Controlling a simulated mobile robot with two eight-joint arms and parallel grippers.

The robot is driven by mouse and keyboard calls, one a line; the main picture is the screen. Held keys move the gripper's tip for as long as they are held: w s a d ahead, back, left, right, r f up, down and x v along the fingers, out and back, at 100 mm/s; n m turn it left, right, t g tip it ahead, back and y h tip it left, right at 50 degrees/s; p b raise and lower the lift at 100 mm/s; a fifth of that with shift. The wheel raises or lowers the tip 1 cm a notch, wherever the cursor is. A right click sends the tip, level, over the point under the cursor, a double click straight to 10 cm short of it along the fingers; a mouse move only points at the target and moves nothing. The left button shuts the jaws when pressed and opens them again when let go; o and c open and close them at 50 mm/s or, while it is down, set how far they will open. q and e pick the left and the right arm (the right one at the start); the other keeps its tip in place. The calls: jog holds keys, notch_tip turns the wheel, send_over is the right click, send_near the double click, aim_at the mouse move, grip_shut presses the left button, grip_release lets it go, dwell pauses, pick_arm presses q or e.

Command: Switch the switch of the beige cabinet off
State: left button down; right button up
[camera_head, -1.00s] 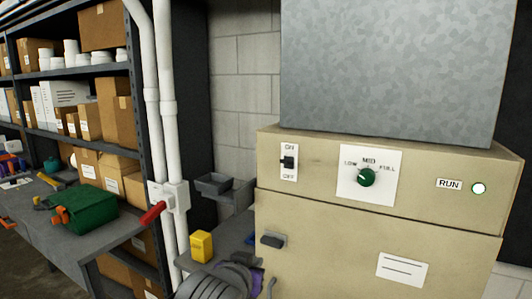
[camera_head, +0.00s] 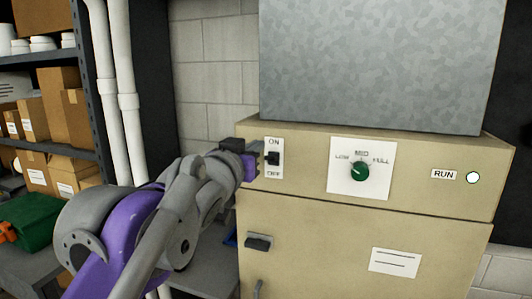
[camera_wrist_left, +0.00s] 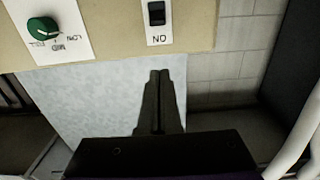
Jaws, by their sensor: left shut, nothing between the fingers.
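The beige cabinet (camera_head: 365,240) fills the right of the head view. Its switch (camera_head: 272,158) is a small black lever on a white plate, with ON above and OFF below. The switch also shows upside down at the top of the left wrist view (camera_wrist_left: 156,13). I cannot clearly tell which way the lever is set. My left gripper (camera_head: 256,148) is just left of the switch plate in the head view. In the left wrist view its dark fingers (camera_wrist_left: 159,76) are together and empty, with a visible gap between their tips and the switch. My right gripper is out of view.
A green dial (camera_head: 359,171) sits right of the switch, and a pale round RUN lamp (camera_head: 473,178) farther right. A grey metal box (camera_head: 375,65) stands on the cabinet. White pipes (camera_head: 128,100) and a shelf with boxes (camera_head: 60,110) are at left.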

aim_at(274, 132)
pick_arm(q)
jog(key=p+x, duration=0.2)
jog(key=x, duration=0.8)
jog(key=shift+w, duration=0.25)
jog(key=f, duration=0.1)
jog(key=s+f, duration=0.1)
jog(key=f, duration=0.1)
jog(key=shift+s+a+f+b, duration=0.15)
jog(key=shift+s+a+b, duration=0.1)
jog(key=shift+b, duration=0.1)
jog(key=shift+s+f, duration=0.15)
jog(key=shift+s, duration=0.05)
jog(key=shift+w+f, duration=0.1)
jog(key=shift+f, duration=0.1)
jog(key=shift+r, duration=0.1)
jog(key=shift+a+p, duration=0.1)
jog(key=shift+p, duration=0.2)
jog(key=shift+f+t, duration=0.2)
jog(key=shift+t, duration=0.1)
